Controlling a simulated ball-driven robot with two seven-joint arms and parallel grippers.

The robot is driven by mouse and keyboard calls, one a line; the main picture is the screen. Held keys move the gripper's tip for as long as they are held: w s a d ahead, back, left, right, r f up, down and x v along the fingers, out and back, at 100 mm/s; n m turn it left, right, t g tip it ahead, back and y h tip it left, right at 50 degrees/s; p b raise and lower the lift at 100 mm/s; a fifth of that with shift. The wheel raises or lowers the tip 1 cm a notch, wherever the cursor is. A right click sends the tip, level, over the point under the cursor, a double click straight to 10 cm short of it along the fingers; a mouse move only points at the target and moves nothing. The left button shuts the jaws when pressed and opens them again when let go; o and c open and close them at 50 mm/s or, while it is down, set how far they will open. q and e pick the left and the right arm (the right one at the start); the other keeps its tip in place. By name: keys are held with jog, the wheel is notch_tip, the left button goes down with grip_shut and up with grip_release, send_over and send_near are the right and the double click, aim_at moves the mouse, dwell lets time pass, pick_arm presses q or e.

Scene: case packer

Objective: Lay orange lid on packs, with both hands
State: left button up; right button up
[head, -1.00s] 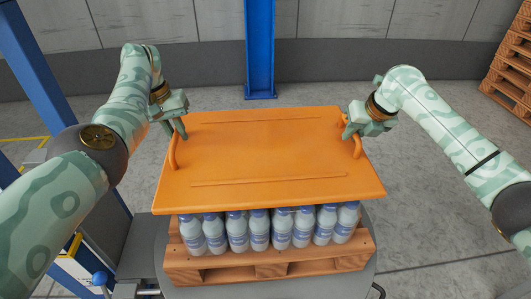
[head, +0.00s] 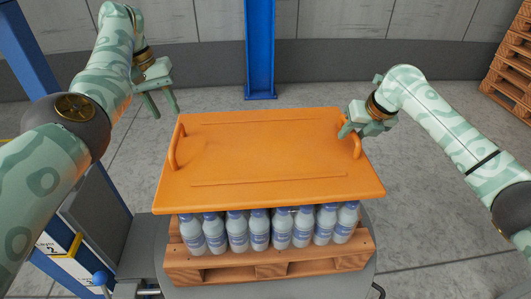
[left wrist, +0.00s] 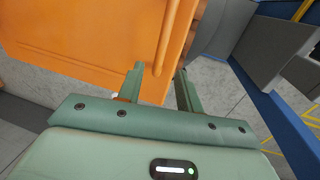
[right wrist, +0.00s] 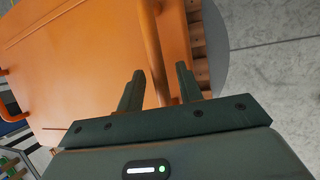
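The orange lid (head: 260,150) lies flat over several blue-and-white bottles (head: 259,230), seemingly on their tops; the contact is hidden under its front edge. It has a left handle (head: 172,148) and a right handle (head: 357,146). My left gripper (head: 163,112) is open and empty, above and left of the left handle. In the left wrist view its fingers (left wrist: 160,85) are apart near that handle. My right gripper (head: 352,135) is at the right handle. In the right wrist view its fingers (right wrist: 158,88) are spread, with the handle between them and gaps showing.
The bottles stand on a wooden pallet (head: 270,270) on a grey round platform (head: 350,285). A blue post (head: 260,50) stands behind. Stacked wooden pallets (head: 510,75) are at the far right. Grey panels and blue framing (head: 75,265) are at the left. Floor right of the lid is clear.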

jog(key=shift+s+d+r, duration=0.1)
jog(key=shift+r, duration=0.25)
pick_arm(q)
jog(key=r, duration=0.3)
jog(key=shift+a+r, duration=0.35)
jog(key=shift+r, duration=0.05)
pick_arm(e)
jog(key=v, duration=1.1)
pick_arm(q)
jog(key=shift+s, duration=0.1)
